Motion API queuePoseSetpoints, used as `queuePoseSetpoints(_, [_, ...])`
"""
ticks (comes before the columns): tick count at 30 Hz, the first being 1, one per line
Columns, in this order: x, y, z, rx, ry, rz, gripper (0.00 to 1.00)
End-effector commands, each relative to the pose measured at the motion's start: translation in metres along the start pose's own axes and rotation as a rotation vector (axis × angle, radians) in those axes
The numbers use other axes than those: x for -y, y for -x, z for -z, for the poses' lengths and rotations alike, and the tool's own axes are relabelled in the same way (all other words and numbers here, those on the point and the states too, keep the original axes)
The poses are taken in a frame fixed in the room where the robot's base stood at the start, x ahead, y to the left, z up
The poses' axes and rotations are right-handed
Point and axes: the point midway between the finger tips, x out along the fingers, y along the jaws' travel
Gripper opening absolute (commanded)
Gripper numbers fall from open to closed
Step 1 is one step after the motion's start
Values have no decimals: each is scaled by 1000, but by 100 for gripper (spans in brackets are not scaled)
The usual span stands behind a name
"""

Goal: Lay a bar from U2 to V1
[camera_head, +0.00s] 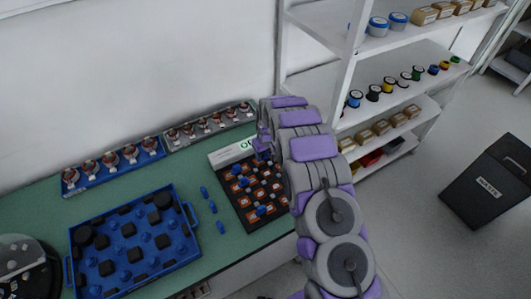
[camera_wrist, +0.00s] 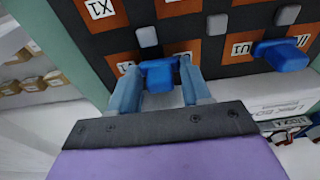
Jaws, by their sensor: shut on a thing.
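My gripper (camera_wrist: 162,84) is shut on a blue bar (camera_wrist: 158,73) in the wrist view, one finger on each side of it. The bar is at the black link board (camera_wrist: 215,52), over an orange patch; whether it is seated cannot be told. The patch's label is partly hidden. Another blue bar (camera_wrist: 280,54) sits to the right on a patch that seems to read U1. An X1 label (camera_wrist: 100,8) is at upper left. In the head view, my gripper (camera_head: 262,150) is at the far edge of the board (camera_head: 236,209), which carries several blue pieces.
Loose blue bars (camera_head: 212,206) lie on the green table (camera_head: 175,178) left of the board. A blue tray (camera_head: 137,262) with black and blue parts stands further left. Racks of small parts (camera_head: 113,162) line the wall. A white shelf (camera_head: 400,60) stands at the right.

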Motion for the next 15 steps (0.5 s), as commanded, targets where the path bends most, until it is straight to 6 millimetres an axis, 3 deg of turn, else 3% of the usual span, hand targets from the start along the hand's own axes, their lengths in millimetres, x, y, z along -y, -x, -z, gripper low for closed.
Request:
queuePoseSetpoints(2, [0, 0, 0, 0, 0, 0, 18])
queuePoseSetpoints(3, [0, 0, 0, -1, 0, 0, 49])
queuePoseSetpoints(12, [-2, 1, 0, -2, -1, 1, 78])
queuePoseSetpoints(15, [-2, 1, 0, -2, -1, 1, 78])
